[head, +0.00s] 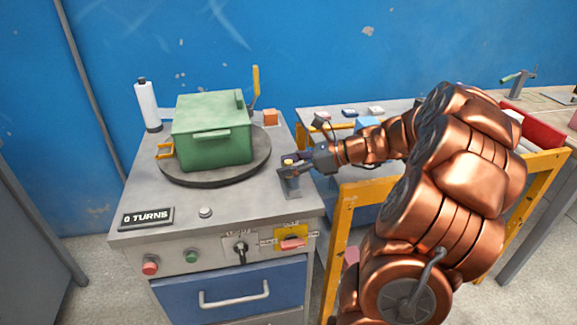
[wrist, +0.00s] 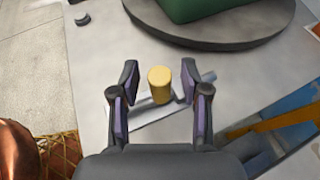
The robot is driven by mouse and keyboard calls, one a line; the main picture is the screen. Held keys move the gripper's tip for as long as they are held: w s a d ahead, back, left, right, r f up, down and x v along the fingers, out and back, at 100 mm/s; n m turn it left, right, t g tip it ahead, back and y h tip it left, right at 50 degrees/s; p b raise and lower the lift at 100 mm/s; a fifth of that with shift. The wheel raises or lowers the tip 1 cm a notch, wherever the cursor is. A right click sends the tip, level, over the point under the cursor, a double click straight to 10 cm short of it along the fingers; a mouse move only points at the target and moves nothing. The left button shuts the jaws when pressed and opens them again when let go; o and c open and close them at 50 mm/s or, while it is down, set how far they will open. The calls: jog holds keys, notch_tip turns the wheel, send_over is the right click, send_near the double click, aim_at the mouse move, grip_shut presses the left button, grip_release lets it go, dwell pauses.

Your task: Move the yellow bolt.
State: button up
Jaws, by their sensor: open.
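The yellow bolt (wrist: 160,84) is a short cylinder standing upright in a grey metal bracket on the machine top. Its yellow top (head: 288,162) also shows in the head view, at the right edge of the machine. My gripper (wrist: 158,92) is open, with one dark finger on each side of the bolt. Gaps show between the bolt and both fingers in the wrist view. In the head view my gripper (head: 297,160) reaches in from the right at the bolt's height. The bolt's lower part is hidden in the bracket (head: 290,187).
A green lidded box (head: 212,148) stands on a dark round turntable (head: 180,178) left of the bolt. A white bottle (head: 148,105), an orange block (head: 271,118) and a "0 TURNS" sign (head: 146,218) are on the machine. A yellow-framed bench (head: 345,220) stands at the right.

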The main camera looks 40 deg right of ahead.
grip_shut()
dwell(0.5)
